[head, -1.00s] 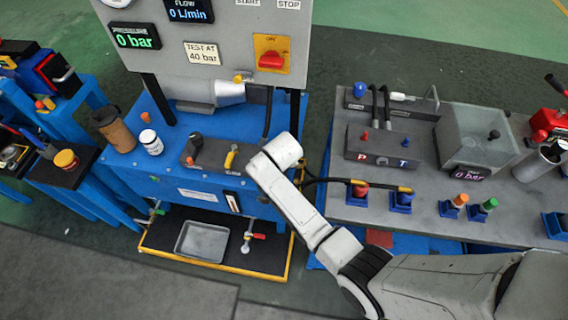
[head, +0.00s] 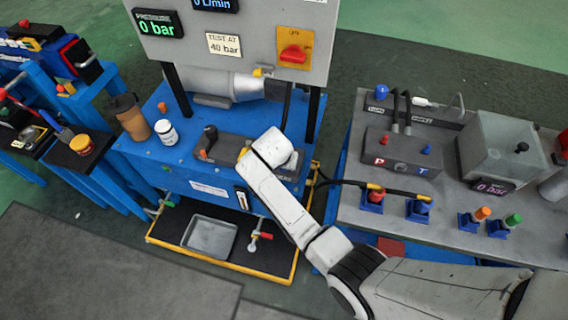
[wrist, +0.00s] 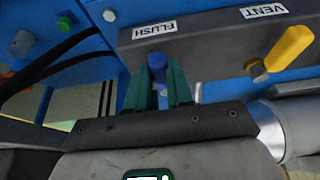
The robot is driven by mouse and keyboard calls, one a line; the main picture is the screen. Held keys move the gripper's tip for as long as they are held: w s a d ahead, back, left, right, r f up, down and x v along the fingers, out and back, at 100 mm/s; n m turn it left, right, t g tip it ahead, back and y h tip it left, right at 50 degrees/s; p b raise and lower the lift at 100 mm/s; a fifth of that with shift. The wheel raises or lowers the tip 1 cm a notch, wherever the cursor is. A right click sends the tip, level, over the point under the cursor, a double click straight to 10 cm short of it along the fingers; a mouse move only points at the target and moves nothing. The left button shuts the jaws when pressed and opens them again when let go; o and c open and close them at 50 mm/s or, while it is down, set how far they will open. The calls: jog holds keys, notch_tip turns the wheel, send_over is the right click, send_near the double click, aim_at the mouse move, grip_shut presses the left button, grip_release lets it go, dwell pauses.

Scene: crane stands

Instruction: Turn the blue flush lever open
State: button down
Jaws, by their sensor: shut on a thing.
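The blue flush lever (wrist: 157,61) shows in the wrist view just below the FLUSH label (wrist: 155,30) on the dark valve block (wrist: 205,32). My gripper (wrist: 158,76) has its green fingers on both sides of the lever and is shut on it. The lever points toward my gripper; its lower part is hidden between the fingers. In the head view my own wrist covers the lever and my fingers over the right part of the block (head: 222,150).
The yellow vent lever (wrist: 290,47) stands close at the right in the wrist view. Dark hoses (wrist: 50,62) run at the left. In the head view the pressure display (head: 158,23) reads 0 bar. A tray (head: 210,236) lies below, and a grey bench (head: 350,205) stands at the right.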

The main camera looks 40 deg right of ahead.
jog(key=c, duration=1)
grip_release()
jog(key=v, duration=1)
jog(key=shift+a+r, duration=0.15)
jog(key=shift+r, duration=0.15)
jog(key=shift+s, duration=0.1)
jog(key=s+r+n+t+y, duration=0.35)
jog(key=s+n, duration=0.75)
jog(key=s, duration=0.8)
jog(key=s+f+m+g, duration=0.1)
jog(key=s+f+g, duration=0.4)
jog(key=s, duration=0.5)
jog(key=shift+s+d+f, duration=0.2)
jog(key=shift+s+d, duration=0.05)
